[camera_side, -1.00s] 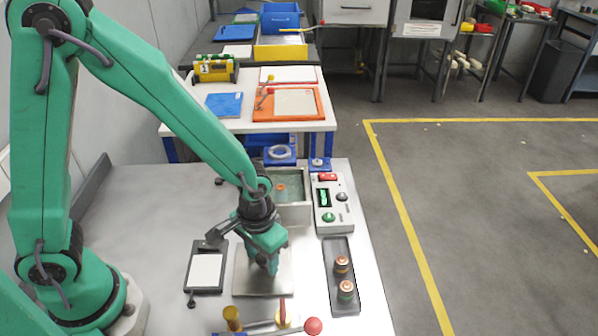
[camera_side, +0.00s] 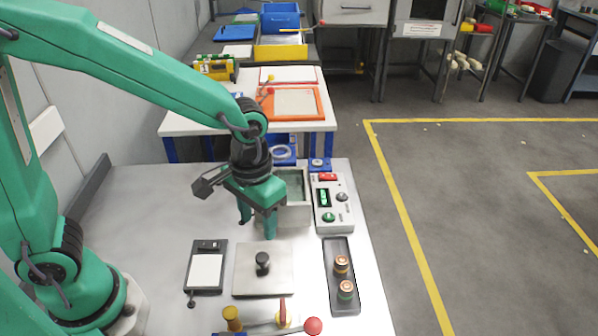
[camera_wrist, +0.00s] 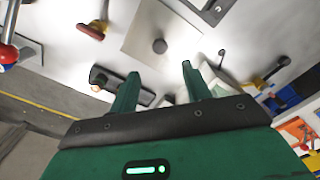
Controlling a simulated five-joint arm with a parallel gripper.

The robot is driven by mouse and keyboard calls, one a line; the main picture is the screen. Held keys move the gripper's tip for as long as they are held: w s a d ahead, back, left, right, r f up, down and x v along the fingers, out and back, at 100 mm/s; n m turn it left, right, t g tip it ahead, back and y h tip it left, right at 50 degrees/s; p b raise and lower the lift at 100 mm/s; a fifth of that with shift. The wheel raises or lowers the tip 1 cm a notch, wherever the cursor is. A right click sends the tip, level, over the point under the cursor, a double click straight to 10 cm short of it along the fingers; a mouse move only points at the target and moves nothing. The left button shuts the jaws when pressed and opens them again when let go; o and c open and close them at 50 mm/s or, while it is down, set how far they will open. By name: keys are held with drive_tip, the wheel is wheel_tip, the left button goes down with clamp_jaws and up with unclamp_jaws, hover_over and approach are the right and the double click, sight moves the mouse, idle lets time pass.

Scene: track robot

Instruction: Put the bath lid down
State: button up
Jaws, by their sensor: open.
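The bath lid (camera_side: 278,282), a flat square metal plate with a dark round knob (camera_side: 262,263), lies flat on the bench. It also shows in the wrist view (camera_wrist: 140,32), below and ahead of my fingers. My gripper (camera_side: 257,228) is open and empty, raised behind the lid and apart from it. In the wrist view my gripper's two green fingers (camera_wrist: 157,80) are spread with nothing between them. The bath (camera_side: 297,213), a grey box with an open top, stands behind the lid, partly hidden by my gripper.
A control box (camera_side: 333,203) with knobs stands right of the bath. A dark tray (camera_side: 335,298) holding two small cylinders (camera_side: 343,265) lies right of the lid. A clipboard-like board (camera_side: 205,270) lies left. A red-knobbed lever (camera_side: 313,326) is at the front. The bench's left side is clear.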

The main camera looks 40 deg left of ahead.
drive_tip(key=shift+r, duration=0.4)
idle(0.3)
drive_tip(key=s+a+r+t, duration=0.5)
drive_tip(key=s+a+r, duration=0.2)
drive_tip(key=a+r, duration=0.4)
drive_tip(key=shift+s+a+t, duration=0.15)
drive_tip(key=shift+a+t, duration=0.15)
drive_tip(key=shift+a, duration=0.9)
